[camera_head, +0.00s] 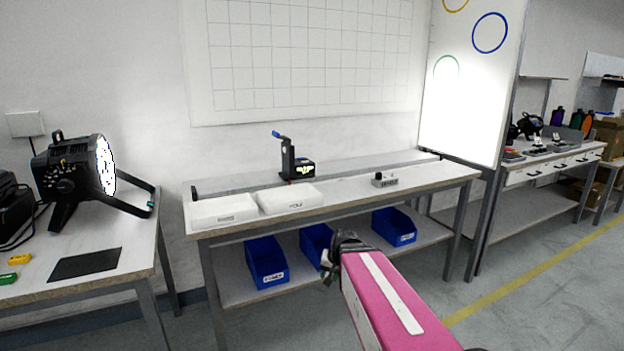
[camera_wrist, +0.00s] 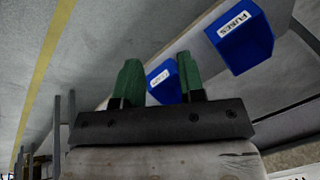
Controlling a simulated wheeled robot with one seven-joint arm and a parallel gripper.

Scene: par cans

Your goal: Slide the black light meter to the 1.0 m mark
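The black light meter (camera_head: 302,168) stands upright on the bench, at the rail (camera_head: 350,165) along the back. It has a lit display and a blue-tipped lever on a post. The 1.0 m mark cannot be made out. My gripper (camera_head: 331,262) is in front of the bench, below its top and well apart from the meter. In the wrist view my gripper (camera_wrist: 158,80) shows two green fingers spread apart with nothing held between them. The meter is not in the wrist view.
Two white boxes (camera_head: 222,210) lie on the bench (camera_head: 345,200) in front of the meter, left of centre. A small grey device (camera_head: 385,181) sits to the right. A stage light (camera_head: 75,175) stands on the left table.

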